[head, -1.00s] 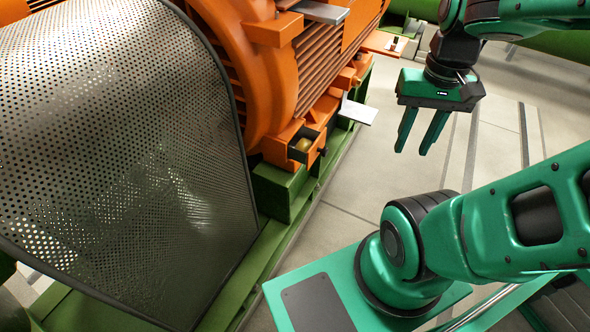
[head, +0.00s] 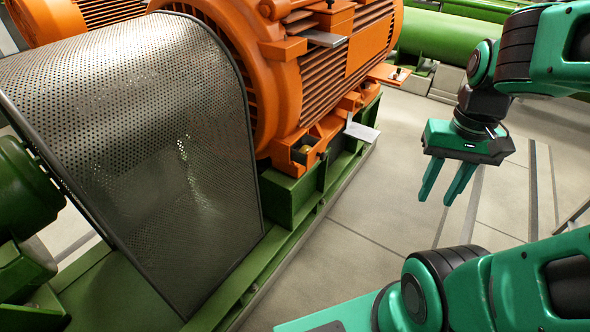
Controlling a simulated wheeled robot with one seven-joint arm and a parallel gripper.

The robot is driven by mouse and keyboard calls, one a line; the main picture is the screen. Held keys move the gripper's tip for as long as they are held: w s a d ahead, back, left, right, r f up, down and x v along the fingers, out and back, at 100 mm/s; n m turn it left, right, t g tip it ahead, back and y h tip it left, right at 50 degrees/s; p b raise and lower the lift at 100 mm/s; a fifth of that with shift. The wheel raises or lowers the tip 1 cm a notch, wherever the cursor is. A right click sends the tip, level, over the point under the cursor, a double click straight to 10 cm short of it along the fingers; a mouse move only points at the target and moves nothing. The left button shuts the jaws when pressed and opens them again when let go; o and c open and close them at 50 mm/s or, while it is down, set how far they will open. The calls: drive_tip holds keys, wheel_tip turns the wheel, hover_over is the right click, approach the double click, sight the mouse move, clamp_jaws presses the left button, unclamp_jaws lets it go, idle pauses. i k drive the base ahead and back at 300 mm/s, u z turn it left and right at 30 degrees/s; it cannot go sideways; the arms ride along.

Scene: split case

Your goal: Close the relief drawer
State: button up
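The relief drawer (head: 309,157) looks like a small orange box low on the side of the orange motor, just above the green base. It sticks out, with a dark knob on its front and a small brass-coloured item partly visible inside. My gripper (head: 439,198) hangs to the right of the drawer over the pale floor, fingers pointing down. Its two green fingers are apart with nothing between them. It is well clear of the drawer and touches nothing.
A perforated metal guard (head: 150,150) stands left of the drawer. A light metal plate (head: 362,131) juts from the motor (head: 340,75) just right of the drawer. The green base rail (head: 285,238) runs below. The tiled floor (head: 385,215) between drawer and gripper is clear.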

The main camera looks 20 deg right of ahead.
sight(307, 150)
drive_tip(key=z, duration=0.15)
drive_tip(key=i, duration=0.9)
drive_tip(key=z, duration=0.4)
drive_tip(key=k, duration=1.1)
drive_tip(key=u, duration=0.55)
drive_tip(key=i, duration=0.5)
